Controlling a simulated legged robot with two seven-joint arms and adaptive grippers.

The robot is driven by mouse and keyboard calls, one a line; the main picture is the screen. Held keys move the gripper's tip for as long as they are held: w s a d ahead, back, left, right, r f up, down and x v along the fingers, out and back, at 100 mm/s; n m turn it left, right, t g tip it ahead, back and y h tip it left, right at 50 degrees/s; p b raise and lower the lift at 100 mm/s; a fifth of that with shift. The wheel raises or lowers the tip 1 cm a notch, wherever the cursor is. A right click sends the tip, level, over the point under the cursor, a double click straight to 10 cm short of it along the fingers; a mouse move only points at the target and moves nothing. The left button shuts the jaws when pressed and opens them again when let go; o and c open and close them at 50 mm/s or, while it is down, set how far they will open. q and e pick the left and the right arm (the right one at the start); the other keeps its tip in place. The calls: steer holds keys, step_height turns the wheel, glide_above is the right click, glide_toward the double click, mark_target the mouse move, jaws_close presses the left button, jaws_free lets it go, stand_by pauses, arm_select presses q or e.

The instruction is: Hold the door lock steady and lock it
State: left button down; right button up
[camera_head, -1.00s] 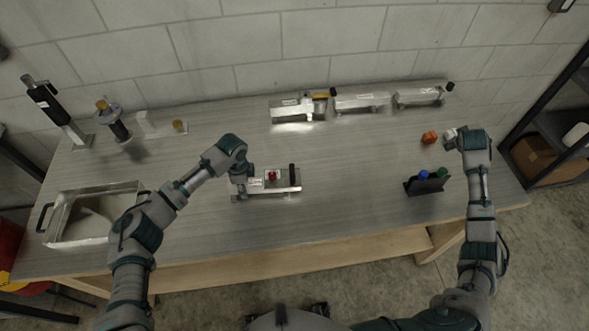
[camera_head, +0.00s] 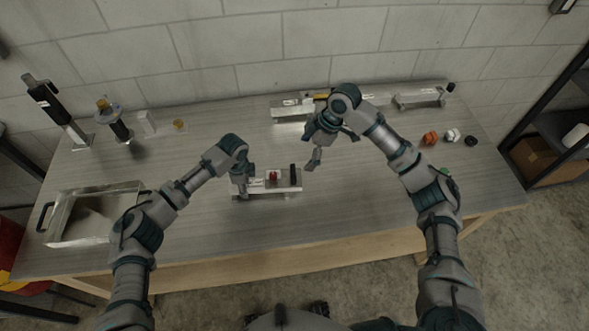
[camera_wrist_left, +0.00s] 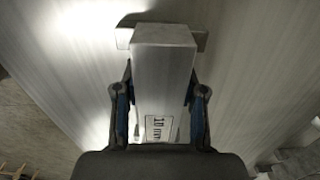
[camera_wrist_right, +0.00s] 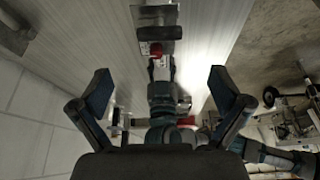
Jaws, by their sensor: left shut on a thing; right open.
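The door lock (camera_head: 262,187) is a silver aluminium piece with a red part (camera_head: 272,176) and a black upright handle (camera_head: 293,175), standing on the table's middle. My left gripper (camera_head: 241,190) is shut on the lock's left end; in the left wrist view its fingers (camera_wrist_left: 160,110) clasp both sides of the metal bar (camera_wrist_left: 163,75). My right gripper (camera_head: 318,152) is open and empty, above the table to the right of and behind the lock. The right wrist view shows the lock (camera_wrist_right: 157,32) beyond my open fingers (camera_wrist_right: 160,92), apart from them.
Metal trailer pieces (camera_head: 292,108) (camera_head: 418,97) stand along the wall behind my right arm. Orange, white and black knobs (camera_head: 453,135) lie at the right. A metal tray (camera_head: 95,213) is at the left. Black and yellow-topped devices (camera_head: 115,122) stand at the back left.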

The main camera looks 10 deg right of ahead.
mark_target(294, 172)
steer(key=x, duration=0.9)
steer(key=shift+a+f, duration=0.1)
steer(key=shift+f, duration=0.25)
steer(key=c, duration=1.2)
